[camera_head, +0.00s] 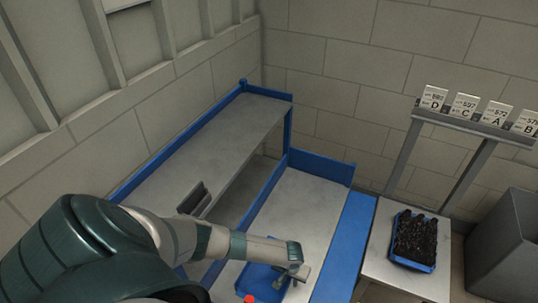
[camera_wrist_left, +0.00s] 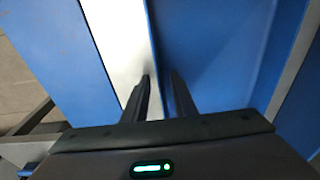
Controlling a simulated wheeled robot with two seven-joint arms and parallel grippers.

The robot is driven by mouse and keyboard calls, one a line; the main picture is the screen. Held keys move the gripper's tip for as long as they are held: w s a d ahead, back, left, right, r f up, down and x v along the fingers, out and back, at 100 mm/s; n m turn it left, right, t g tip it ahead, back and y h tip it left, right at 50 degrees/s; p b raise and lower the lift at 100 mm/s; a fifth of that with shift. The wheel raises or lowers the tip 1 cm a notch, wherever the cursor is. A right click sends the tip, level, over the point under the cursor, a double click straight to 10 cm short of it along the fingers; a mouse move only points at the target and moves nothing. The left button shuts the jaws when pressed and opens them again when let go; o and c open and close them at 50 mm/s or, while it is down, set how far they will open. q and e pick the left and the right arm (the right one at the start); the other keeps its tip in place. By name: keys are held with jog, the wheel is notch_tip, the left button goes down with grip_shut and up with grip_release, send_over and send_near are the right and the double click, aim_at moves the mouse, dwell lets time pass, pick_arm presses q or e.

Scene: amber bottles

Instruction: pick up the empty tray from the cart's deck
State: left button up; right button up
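The blue tray (camera_head: 258,276) lies on the grey deck (camera_head: 305,205) of the blue cart, at the bottom middle of the head view. Its visible part looks bare, and my left arm hides some of it. My left gripper (camera_head: 296,275) is at the tray's right side. In the left wrist view the two dark fingers (camera_wrist_left: 161,88) stand apart, one over the pale deck strip (camera_wrist_left: 122,45), the other over the blue tray (camera_wrist_left: 215,60). The tray's edge seems to run between them; contact cannot be told. My right gripper is not in view.
A raised grey shelf (camera_head: 215,145) with a small dark holder (camera_head: 194,199) stands left of the deck. To the right, a side table (camera_head: 380,268) bears a blue crate of dark bottles (camera_head: 415,240) beneath lettered signs (camera_head: 465,106). A grey bin (camera_head: 505,245) stands far right.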

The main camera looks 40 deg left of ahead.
pick_arm(q)
jog(key=shift+c, duration=0.6)
grip_shut()
jog(key=shift+r, duration=0.15)
jog(key=shift+r+p, duration=0.8)
jog(key=shift+p, duration=0.25)
notch_tip(320, 180, up, 3)
jog(key=p, duration=0.3)
jog(key=d+r+p, duration=0.2)
jog(key=d+r, duration=0.4)
jog(key=d, duration=0.5)
jog(key=shift+s+d, duration=0.2)
jog(key=shift+d, duration=0.15)
